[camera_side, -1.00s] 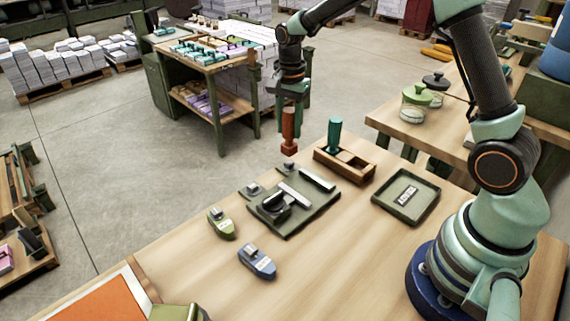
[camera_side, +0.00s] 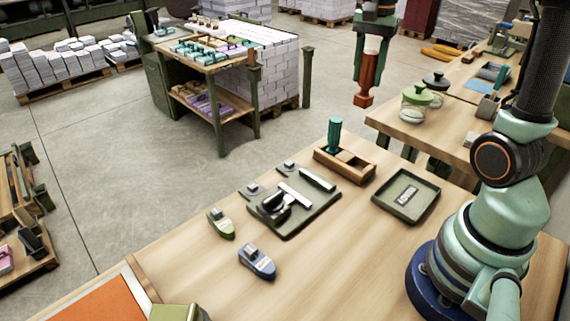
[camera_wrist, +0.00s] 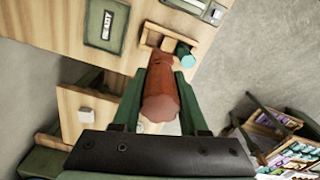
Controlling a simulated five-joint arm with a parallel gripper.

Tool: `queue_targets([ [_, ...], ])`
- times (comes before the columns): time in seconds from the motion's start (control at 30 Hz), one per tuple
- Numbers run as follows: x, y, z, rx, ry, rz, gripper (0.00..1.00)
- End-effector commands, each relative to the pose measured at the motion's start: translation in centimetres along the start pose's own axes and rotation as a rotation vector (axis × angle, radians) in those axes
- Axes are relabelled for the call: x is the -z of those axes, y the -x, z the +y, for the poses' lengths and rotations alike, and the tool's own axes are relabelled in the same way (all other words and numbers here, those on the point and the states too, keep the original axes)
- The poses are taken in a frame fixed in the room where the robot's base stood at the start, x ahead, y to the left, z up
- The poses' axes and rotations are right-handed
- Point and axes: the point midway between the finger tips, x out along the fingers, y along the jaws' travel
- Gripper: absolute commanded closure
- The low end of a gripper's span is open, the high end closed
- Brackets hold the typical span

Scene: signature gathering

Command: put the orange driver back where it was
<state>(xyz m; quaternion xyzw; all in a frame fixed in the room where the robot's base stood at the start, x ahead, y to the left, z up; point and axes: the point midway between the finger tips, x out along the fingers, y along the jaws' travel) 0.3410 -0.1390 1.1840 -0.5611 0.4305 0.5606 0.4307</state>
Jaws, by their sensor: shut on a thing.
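My gripper (camera_side: 375,48) is shut on the orange driver (camera_side: 369,72), which hangs upright, high above and beyond the far edge of the bench. In the wrist view the driver (camera_wrist: 160,92) sits between the two green fingers (camera_wrist: 158,95). A wooden holder (camera_side: 345,165) stands near the bench's far edge. A teal driver (camera_side: 334,136) stands upright in its left part; the slots to the right of it look empty. The holder (camera_wrist: 152,32) and the teal driver (camera_wrist: 184,52) also show in the wrist view, ahead of the held driver.
A green tray (camera_side: 406,218) with a label lies right of the holder. A dark plate with a clamp (camera_side: 318,208) lies left of it. A green block (camera_side: 221,224) and a blue block (camera_side: 257,262) sit in front. Jars (camera_side: 415,104) stand on the right-hand bench.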

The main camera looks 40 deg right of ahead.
Motion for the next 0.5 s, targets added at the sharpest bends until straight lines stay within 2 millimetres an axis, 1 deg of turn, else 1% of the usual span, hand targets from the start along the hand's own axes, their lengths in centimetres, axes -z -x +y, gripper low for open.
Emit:
queue_targets([
  [0.03, 0.1, 0.5, 0.7, 0.002, -0.003, 0.002, 1.00],
  [0.1, 0.2, 0.7, 1.2, 0.000, -0.002, 0.000, 1.00],
  [0.17, 0.2, 0.5, 1.5, -0.001, -0.001, -0.001, 1.00],
  [0.2, 0.2, 0.0, 1.6, -0.002, -0.001, -0.002, 1.00],
  [0.27, 0.1, -1.0, 1.6, -0.004, -0.001, -0.003, 1.00],
  [0.5, 0.1, -6.9, 1.6, -0.006, 0.000, -0.005, 1.00],
])
